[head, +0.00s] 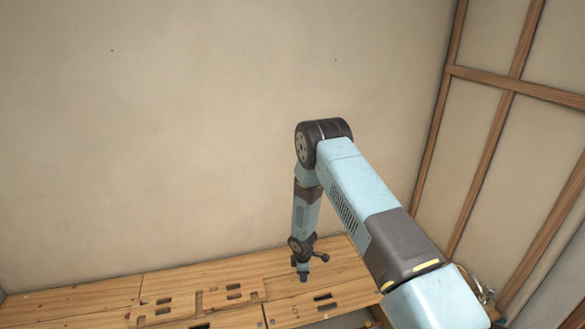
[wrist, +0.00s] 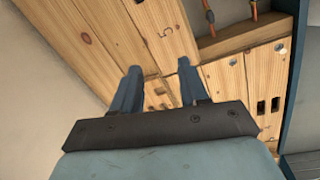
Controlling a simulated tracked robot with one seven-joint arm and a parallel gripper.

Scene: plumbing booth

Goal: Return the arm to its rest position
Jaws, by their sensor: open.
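My blue arm reaches out from the lower right of the head view, bends at a dark elbow joint and hangs down over the wooden bench. My gripper (head: 303,276) points down above the bench top, small in this view. In the wrist view my gripper (wrist: 159,72) has its two blue-grey fingers apart with nothing between them. Wooden boards show behind the fingers. I cannot tell the exact gap between the fingertips and the wood.
The wooden bench (head: 100,300) has several dark slots. In the wrist view, tools with orange parts (wrist: 210,15) stand by a recess in the wood. A plain wall (head: 150,130) rises behind, and a timber-framed wall (head: 490,150) stands at right. The space above the bench at left is free.

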